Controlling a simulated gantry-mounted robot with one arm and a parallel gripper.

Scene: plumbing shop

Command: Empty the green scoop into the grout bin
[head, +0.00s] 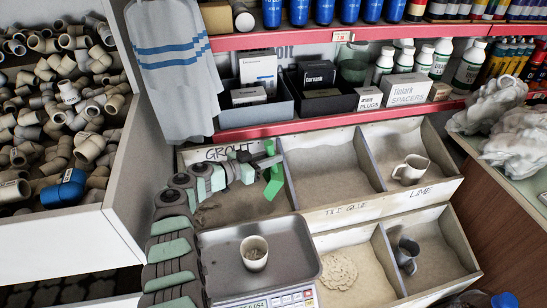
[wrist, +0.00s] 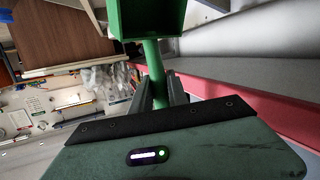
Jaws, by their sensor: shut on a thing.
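The green scoop (head: 273,187) is over the right part of the grout bin (head: 232,203), its head hanging below the handle. My gripper (head: 266,160) is shut on the scoop's handle. In the wrist view the two fingers (wrist: 157,92) close around the green handle (wrist: 153,62), and the scoop head (wrist: 148,20) is at the top, cut off by the frame edge.
A metal tray (head: 298,235) with a small cup (head: 254,252) is on the scale in front. A red-edged shelf (head: 340,118) with boxes and a hanging towel (head: 172,62) are behind.

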